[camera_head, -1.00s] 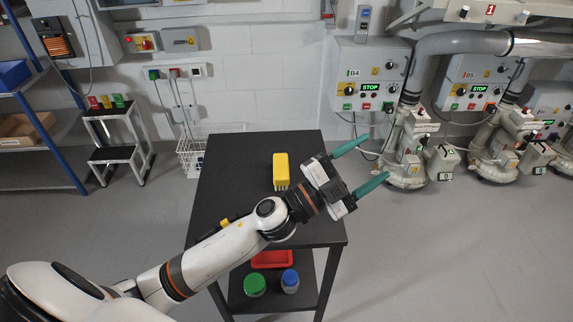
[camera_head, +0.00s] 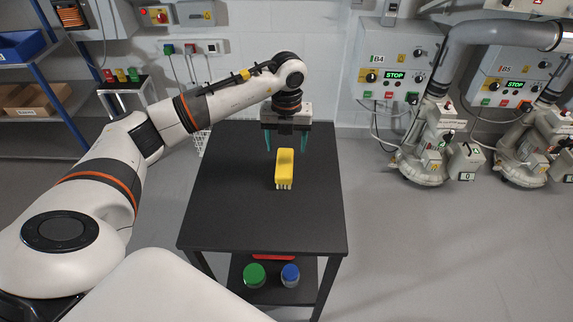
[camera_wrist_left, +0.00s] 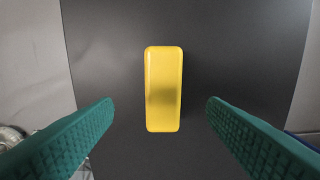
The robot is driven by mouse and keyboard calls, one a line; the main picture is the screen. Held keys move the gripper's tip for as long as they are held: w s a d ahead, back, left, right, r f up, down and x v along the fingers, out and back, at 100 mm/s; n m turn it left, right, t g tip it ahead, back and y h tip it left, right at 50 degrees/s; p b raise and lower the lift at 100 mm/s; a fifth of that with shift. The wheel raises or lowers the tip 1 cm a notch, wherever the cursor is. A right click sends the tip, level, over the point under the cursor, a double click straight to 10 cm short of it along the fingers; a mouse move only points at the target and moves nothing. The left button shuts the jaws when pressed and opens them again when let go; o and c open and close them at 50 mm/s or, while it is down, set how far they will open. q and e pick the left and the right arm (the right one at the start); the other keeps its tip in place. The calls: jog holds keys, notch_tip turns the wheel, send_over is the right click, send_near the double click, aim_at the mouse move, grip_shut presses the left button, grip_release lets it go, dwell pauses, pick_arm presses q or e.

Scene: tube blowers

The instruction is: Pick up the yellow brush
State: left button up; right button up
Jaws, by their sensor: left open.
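The yellow brush (camera_head: 284,168) lies on the black table (camera_head: 230,215), its pale bristles showing at its near end in the head view. My left gripper (camera_head: 286,147) points down above the far part of the table, by the brush's far end. Its green fingers are open and empty. In the left wrist view the brush (camera_wrist_left: 163,90) lies upright in the picture, centred between the two open fingers (camera_wrist_left: 160,125) and beyond their tips, not touched. My right gripper does not show.
A lower shelf holds a green-lidded jar (camera_head: 254,275), a blue-lidded jar (camera_head: 290,275) and a red tray (camera_head: 272,256). Blower units with hoses (camera_head: 425,150) stand at the right. A step stool (camera_head: 124,95) stands behind left. The tabletop around the brush is clear.

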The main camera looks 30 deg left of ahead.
aim_at(285, 162)
pick_arm(q)
notch_tip(285, 162, down, 4)
jog(key=shift+f+p, duration=0.25)
jog(key=shift+p, duration=0.05)
jog(key=f, duration=0.2)
jog(key=f+p, duration=0.1)
jog(key=f, duration=0.1)
jog(key=shift+s+a+f, duration=0.1)
jog(key=shift+a, duration=0.2)
jog(key=shift+f, duration=0.5)
jog(key=c, duration=1.1)
notch_tip(285, 162, up, 10)
jog(key=shift+r+b, duration=0.1)
jog(key=shift+b, duration=0.5)
jog(key=o, duration=0.5)
jog(key=c, duration=0.4)
jog(key=shift+o, duration=0.2)
jog(key=shift+d, duration=0.1)
